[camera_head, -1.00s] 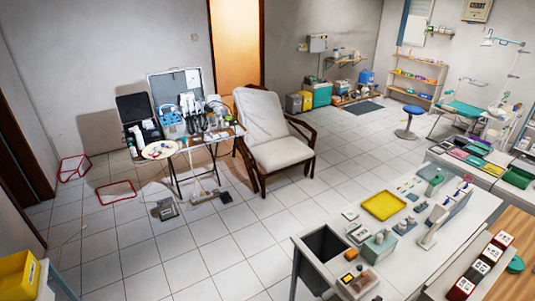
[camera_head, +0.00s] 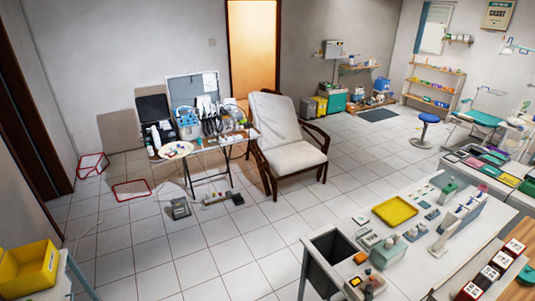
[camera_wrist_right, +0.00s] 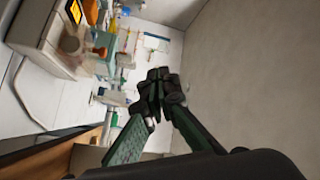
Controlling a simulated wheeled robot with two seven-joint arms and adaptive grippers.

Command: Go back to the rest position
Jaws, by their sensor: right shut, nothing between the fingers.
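My right gripper (camera_wrist_right: 157,88) shows in the right wrist view, with its dark fingers closed together and nothing between them. Its green links run down toward the bottom of that view. It is in front of a pale wall and floor, with a cluttered worktop at the left of the view. I cannot make out the right gripper clearly in the head view. My left gripper shows in neither view.
A white worktop (camera_head: 330,282) with a yellow tray (camera_head: 395,211) stands at lower right. A cushioned chair (camera_head: 292,152) and a folding table with a dental kit case (camera_head: 193,88) stand further back. A yellow bin (camera_head: 28,272) is at lower left. Open tiled floor lies between.

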